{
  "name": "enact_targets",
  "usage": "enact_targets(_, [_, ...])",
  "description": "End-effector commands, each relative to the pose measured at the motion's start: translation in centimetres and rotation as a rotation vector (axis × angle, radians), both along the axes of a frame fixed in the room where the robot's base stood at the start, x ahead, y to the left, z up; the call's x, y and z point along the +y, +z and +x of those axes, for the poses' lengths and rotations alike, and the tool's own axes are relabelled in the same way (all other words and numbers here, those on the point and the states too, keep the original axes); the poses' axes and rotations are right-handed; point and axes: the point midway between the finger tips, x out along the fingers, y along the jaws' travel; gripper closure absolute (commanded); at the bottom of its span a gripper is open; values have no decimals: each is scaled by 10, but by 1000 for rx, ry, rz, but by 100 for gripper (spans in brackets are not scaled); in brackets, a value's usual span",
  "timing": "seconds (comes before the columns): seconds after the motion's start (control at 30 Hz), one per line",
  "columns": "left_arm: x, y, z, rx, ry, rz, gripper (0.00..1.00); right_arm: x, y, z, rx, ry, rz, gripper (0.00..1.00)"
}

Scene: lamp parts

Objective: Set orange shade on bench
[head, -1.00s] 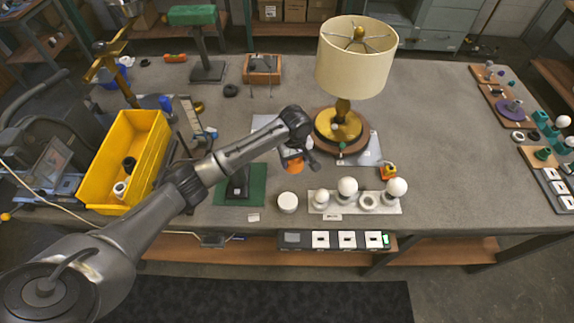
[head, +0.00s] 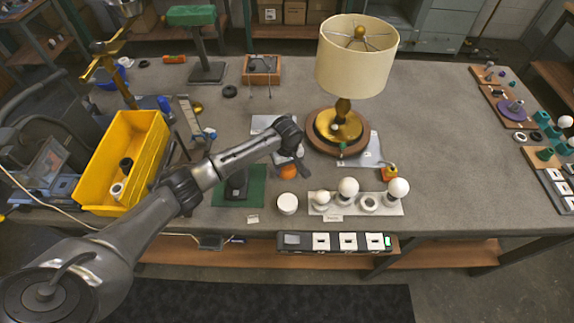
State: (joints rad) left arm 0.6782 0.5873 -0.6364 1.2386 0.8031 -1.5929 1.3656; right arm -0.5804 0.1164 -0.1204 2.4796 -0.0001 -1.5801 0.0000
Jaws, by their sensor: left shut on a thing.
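The orange shade (head: 288,172) shows as a small rounded orange piece just below the fingers of my left gripper (head: 291,160). The gripper is shut on it, and the wrist and fingers hide its upper part. It is low over the bench (head: 440,140), between the green mat and the lamp. I cannot tell whether its underside touches the bench. My right gripper is not in view.
A large lamp (head: 356,58) with a cream shade stands just right of the gripper. A white round piece (head: 287,203) and a tray of bulbs (head: 385,208) lie in front. A green mat (head: 222,193) and yellow bin (head: 150,165) are left. The bench's right middle is clear.

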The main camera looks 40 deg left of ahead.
Motion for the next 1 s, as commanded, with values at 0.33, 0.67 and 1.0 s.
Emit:
enact_targets(0.33, [0,-2,0,0,0,1,21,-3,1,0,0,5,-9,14])
enact_targets(0.67, [0,-2,0,0,0,1,11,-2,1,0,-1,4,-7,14])
enact_targets(1.0, [0,41,1,-2,-1,0,11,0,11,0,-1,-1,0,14])
